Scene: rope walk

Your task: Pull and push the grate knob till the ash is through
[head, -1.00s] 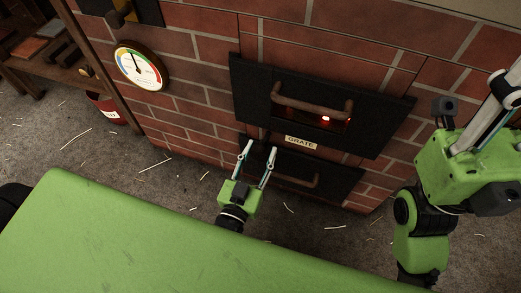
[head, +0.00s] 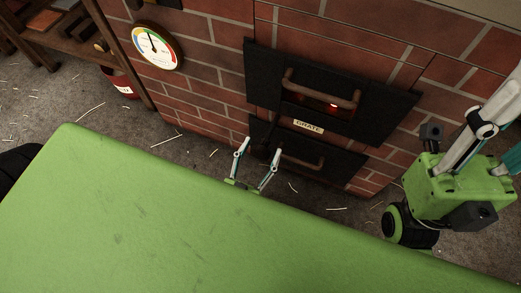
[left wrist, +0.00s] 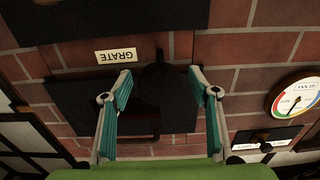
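The dark round grate knob (left wrist: 160,88) shows in the left wrist view, below the inverted GRATE label and in front of the lower dark plate. My left gripper (left wrist: 160,78) is open, with one finger either side of the knob and gaps between. In the head view my left gripper (head: 261,147) is in front of the lower plate (head: 345,169), left of and below the GRATE label (head: 308,127). The knob is hard to make out there. My right gripper (head: 455,188) is at the right, its fingertips out of frame. Ash cannot be made out.
The upper fire door (head: 385,110) has a brown handle, with a red glow behind it. A brown handle (head: 303,161) is on the lower plate. A round gauge (head: 157,46) hangs left. A red bucket (head: 121,84) stands by the wooden shelf. Straw litters the floor.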

